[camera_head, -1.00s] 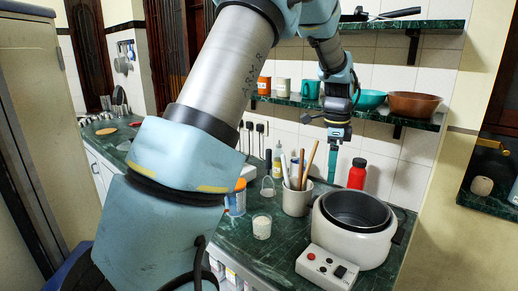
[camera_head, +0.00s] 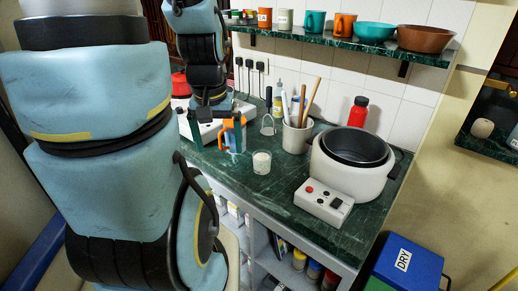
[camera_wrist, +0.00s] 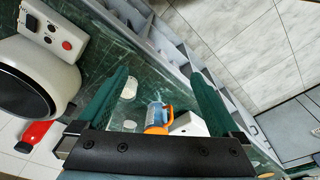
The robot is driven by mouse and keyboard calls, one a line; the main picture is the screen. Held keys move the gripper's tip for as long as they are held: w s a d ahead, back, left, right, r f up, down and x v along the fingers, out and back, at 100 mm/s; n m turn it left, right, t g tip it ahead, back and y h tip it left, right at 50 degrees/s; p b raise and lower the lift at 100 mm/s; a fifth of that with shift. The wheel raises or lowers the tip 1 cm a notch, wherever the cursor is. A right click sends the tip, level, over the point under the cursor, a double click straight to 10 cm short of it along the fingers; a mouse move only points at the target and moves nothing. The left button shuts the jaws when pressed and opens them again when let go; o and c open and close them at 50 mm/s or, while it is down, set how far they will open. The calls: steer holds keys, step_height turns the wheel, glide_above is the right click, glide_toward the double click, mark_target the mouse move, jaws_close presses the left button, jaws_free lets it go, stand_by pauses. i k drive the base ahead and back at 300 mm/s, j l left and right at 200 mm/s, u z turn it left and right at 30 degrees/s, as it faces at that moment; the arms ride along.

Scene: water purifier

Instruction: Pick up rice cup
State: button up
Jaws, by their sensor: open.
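The rice cup (camera_head: 262,162) is a small clear cup with white contents. It stands upright on the green marble counter in the head view, left of the cooker. In the wrist view the cup (camera_wrist: 129,90) shows small, close to the inner side of the left finger. My gripper (camera_head: 218,138) is open and empty, above the counter to the left of the cup. In the wrist view its two green fingers (camera_wrist: 158,85) are spread wide, and the cup is apart from them.
A blue-and-orange pitcher (camera_head: 229,146) stands close by my gripper, left of the cup. A utensil crock (camera_head: 296,138) stands behind the cup. A white cooker (camera_head: 350,178) with a control box (camera_head: 324,202) is to the right. The shelf (camera_head: 340,40) runs above.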

mark_target(261, 159)
steer(key=k+l+u, duration=0.15)
steer(key=u, duration=1.4)
steer(key=k+j, duration=0.15)
steer(key=k, duration=0.25)
steer(key=k+j+u, duration=0.15)
steer(key=k, duration=0.25)
